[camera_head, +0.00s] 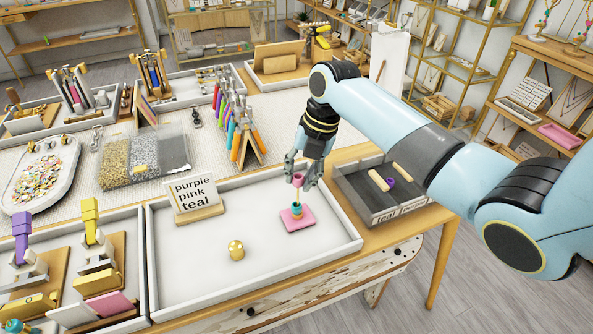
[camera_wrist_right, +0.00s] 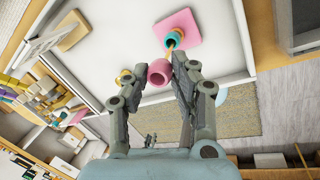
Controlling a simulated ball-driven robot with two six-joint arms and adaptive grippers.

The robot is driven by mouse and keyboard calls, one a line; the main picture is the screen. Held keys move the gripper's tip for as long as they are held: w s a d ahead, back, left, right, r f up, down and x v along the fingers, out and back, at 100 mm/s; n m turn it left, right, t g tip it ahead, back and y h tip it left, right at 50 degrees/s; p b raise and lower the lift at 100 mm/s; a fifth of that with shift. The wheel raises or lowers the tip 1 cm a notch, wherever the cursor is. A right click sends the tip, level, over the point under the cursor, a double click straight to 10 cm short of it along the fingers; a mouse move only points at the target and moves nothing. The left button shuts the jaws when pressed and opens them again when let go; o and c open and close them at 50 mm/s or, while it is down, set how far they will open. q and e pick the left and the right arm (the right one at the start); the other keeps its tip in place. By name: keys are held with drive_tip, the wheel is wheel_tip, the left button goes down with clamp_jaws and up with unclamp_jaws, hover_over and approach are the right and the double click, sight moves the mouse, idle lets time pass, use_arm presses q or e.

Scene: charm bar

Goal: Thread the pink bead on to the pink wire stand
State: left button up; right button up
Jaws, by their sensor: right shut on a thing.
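My right gripper (camera_head: 305,178) is shut on the pink bead (camera_head: 298,180) and holds it at the top of the pink stand's wire. In the right wrist view the pink bead (camera_wrist_right: 160,72) sits between the fingertips (camera_wrist_right: 172,78). The pink stand (camera_head: 303,222) has a square base and a thin upright gold wire. A teal bead (camera_head: 297,210) is around the wire, low down near the base; it also shows in the wrist view (camera_wrist_right: 171,40). I cannot tell whether the wire tip is inside the pink bead's hole. My left gripper is not in view.
The white tray (camera_head: 190,295) has raised rims. In it stand a sign (camera_head: 195,192) reading purple, pink, teal and a gold bead-like piece (camera_head: 236,250). A dark divided box (camera_head: 357,201), holding a purple bead (camera_head: 391,182), adjoins at right. The tray's middle is mostly free.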

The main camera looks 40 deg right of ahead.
drive_tip(key=shift+f, duration=0.2)
idle(0.6)
drive_tip(key=o, duration=0.9)
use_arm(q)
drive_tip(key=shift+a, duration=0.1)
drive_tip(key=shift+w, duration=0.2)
use_arm(e)
drive_tip(key=v, duration=1.2)
drive_tip(key=shift+w, duration=0.1)
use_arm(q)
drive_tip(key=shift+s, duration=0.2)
